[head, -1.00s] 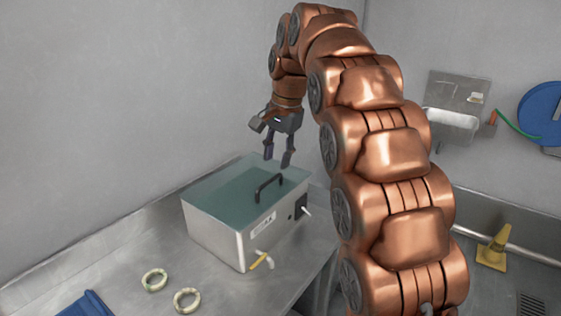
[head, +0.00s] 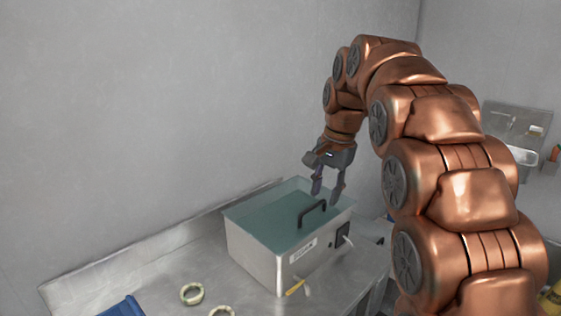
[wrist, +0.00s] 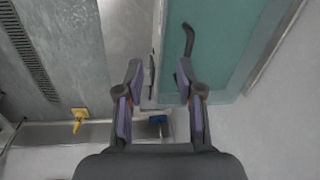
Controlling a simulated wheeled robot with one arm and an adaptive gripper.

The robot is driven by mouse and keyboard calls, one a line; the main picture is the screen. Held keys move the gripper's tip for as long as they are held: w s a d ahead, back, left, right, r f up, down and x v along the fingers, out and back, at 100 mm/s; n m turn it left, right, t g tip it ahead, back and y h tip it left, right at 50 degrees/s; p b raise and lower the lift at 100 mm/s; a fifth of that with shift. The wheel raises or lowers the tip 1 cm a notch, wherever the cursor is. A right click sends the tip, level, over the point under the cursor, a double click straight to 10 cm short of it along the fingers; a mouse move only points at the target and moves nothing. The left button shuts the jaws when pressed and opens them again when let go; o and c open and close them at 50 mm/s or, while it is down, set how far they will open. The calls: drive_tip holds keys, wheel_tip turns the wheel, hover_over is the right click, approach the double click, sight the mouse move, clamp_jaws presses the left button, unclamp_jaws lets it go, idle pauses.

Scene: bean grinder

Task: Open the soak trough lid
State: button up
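The soak trough (head: 268,262) is a steel box on the steel counter. Its greenish translucent lid (head: 268,215) lies closed on top, and a dark handle (head: 312,213) stands up near the lid's right side. In the wrist view the lid (wrist: 225,45) fills the upper right, with the handle (wrist: 187,45) near the upper middle. My gripper (head: 328,197) is above the lid near the handle, fingers pointing down and spread apart. In the wrist view my gripper (wrist: 160,75) has empty space between its fingertips, and the handle is just beyond the right finger. No contact is visible.
Two pale rings (head: 192,293) and a blue tray (head: 122,306) are on the counter (head: 165,275) in front-left of the trough. A yellow-handled tap (head: 296,287) sticks out of the trough's front. A wall basin (head: 522,160) is at right. The wall stands behind the trough.

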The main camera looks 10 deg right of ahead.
drive_tip(key=s+f+n+g+p, duration=0.1)
drive_tip(key=s+f+n, duration=0.2)
drive_tip(key=s, duration=0.9)
drive_tip(key=s+f+n+g+p, duration=0.1)
drive_tip(key=s+f+n, duration=0.2)
drive_tip(key=s, duration=0.9)
drive_tip(key=s+a+f+n+g+h+p, duration=0.1)
drive_tip(key=s+f+n, duration=0.2)
drive_tip(key=s+f, duration=0.5)
drive_tip(key=s, duration=0.4)
drive_tip(key=shift+n, duration=0.3)
